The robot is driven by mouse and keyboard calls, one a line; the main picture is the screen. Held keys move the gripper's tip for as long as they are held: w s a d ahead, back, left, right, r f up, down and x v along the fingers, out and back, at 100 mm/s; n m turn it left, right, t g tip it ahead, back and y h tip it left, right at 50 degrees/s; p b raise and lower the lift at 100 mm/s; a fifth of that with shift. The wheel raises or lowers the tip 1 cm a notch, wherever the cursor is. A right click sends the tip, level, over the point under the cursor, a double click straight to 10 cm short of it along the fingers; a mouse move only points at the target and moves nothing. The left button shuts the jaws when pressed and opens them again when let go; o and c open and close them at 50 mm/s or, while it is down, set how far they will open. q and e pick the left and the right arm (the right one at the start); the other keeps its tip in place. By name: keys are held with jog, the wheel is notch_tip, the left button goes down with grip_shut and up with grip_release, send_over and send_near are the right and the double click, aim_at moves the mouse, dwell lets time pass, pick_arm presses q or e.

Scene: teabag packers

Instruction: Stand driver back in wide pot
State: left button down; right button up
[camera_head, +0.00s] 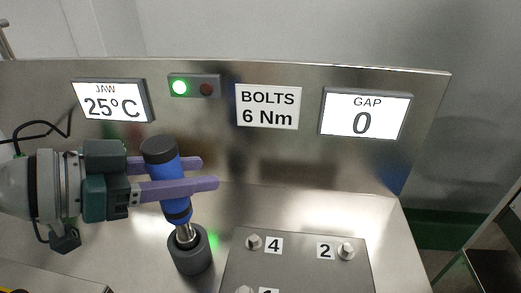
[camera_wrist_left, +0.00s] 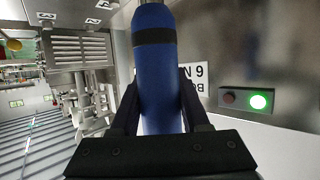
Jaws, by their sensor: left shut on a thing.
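The driver (camera_head: 172,185) has a blue body, black bands, a dark cap and a metal shank. In the head view it stands slightly tilted, with its lower end at the mouth of a dark grey round pot (camera_head: 190,256); how deep it reaches is hidden. My left gripper (camera_head: 208,173) comes in from the left and its two purple fingers are shut on the driver's blue body. In the left wrist view the driver (camera_wrist_left: 158,80) stands between the fingers of the gripper (camera_wrist_left: 160,105). My right gripper is in neither view.
A grey plate (camera_head: 310,275) with numbered bolts (camera_head: 346,250) lies right of the pot. Behind stands a metal panel with a JAW display (camera_head: 112,101), a lit green lamp (camera_head: 180,87), a BOLTS 6 Nm sign (camera_head: 267,107) and a GAP display (camera_head: 364,115) reading 0.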

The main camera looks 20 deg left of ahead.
aim_at(190, 203)
pick_arm(q)
notch_tip(190, 203, down, 5)
jog(key=b, duration=0.3)
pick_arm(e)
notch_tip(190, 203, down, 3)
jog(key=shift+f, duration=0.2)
pick_arm(q)
jog(key=shift+r, duration=0.1)
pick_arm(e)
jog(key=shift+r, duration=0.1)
pick_arm(q)
jog(key=shift+f, duration=0.25)
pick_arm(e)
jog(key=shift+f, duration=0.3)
pick_arm(q)
jog(key=shift+c, duration=1.9)
grip_release()
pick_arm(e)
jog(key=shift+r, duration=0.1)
